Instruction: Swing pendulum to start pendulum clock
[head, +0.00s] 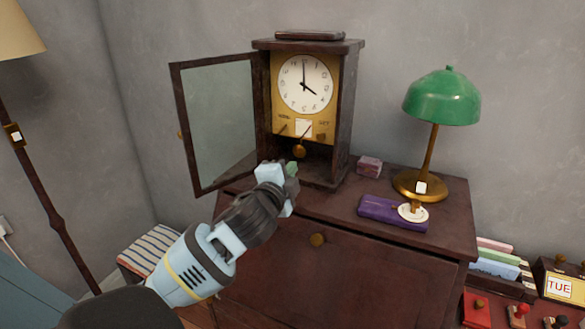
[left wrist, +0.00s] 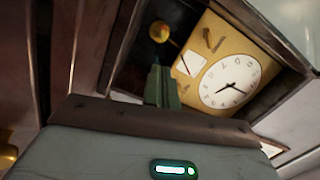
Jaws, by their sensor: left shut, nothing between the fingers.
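The pendulum clock (head: 306,85) stands on the dark wooden cabinet, with a white dial and brass face. Its glass door (head: 219,122) is swung open to the left. The brass pendulum bob (head: 299,151) hangs below the dial, to the left of centre, its rod slanted. In the left wrist view the clock is tilted and the bob (left wrist: 159,32) shows beyond the fingers. My left gripper (head: 291,168) is shut and empty, just below and in front of the bob; its fingers (left wrist: 161,85) appear apart from it in the wrist view. My right gripper is not in view.
On the cabinet (head: 330,207) right of the clock are a small pink box (head: 369,166), a purple case (head: 380,211) and a green lamp (head: 441,97). A floor lamp (head: 45,190) stands at left. The open door borders the clock's left side.

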